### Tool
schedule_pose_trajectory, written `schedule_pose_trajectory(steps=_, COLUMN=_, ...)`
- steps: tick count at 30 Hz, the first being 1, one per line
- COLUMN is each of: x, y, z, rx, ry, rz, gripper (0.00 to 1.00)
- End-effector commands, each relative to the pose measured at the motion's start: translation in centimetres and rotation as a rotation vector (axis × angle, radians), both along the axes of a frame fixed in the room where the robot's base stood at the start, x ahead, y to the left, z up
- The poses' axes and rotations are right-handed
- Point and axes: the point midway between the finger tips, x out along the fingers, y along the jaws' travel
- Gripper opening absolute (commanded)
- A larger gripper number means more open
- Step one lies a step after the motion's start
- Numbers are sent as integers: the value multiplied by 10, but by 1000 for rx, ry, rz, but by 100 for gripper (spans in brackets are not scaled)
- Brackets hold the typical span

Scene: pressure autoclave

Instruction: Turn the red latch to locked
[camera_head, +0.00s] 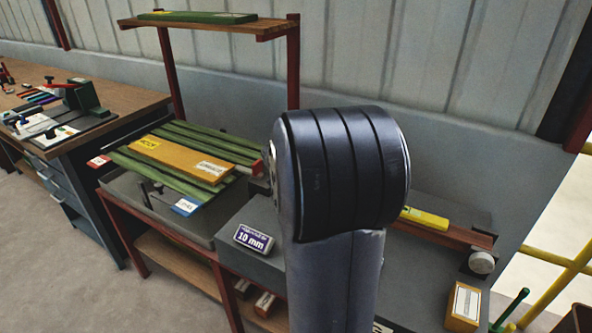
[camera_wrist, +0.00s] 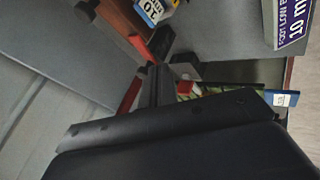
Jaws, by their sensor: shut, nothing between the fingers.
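A small red bar (camera_wrist: 140,48), possibly the red latch, shows in the wrist view beside dark block-like parts. I cannot tell its setting from this view. My gripper (camera_wrist: 156,80) is shut and empty, its narrow dark fingers reaching up near the red bar. I cannot tell whether they touch it. In the head view my own arm link covers the middle of the bench, so the gripper is hidden there. A small piece of red (camera_head: 270,156) shows just left of my arm; I cannot tell whether it is the same part.
A purple 10 mm sign (camera_head: 253,238) stands on the grey bench, also seen in the wrist view (camera_wrist: 292,25). Green slats under an orange board (camera_head: 182,158) lie left. A yellow block (camera_head: 426,217) and a cardboard box (camera_head: 464,305) are right. Red posts (camera_head: 293,65) hold a shelf.

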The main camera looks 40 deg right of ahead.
Motion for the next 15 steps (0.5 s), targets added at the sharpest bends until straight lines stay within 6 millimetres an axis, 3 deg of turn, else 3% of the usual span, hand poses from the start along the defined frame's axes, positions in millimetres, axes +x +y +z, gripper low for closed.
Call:
schedule_pose_trajectory(steps=7, x=2, y=7, z=3, rx=100, ry=-44, rz=-63, gripper=0)
schedule_pose_trajectory(steps=15, x=16, y=-6, z=-24, rx=100, ry=-40, rz=-62, gripper=0)
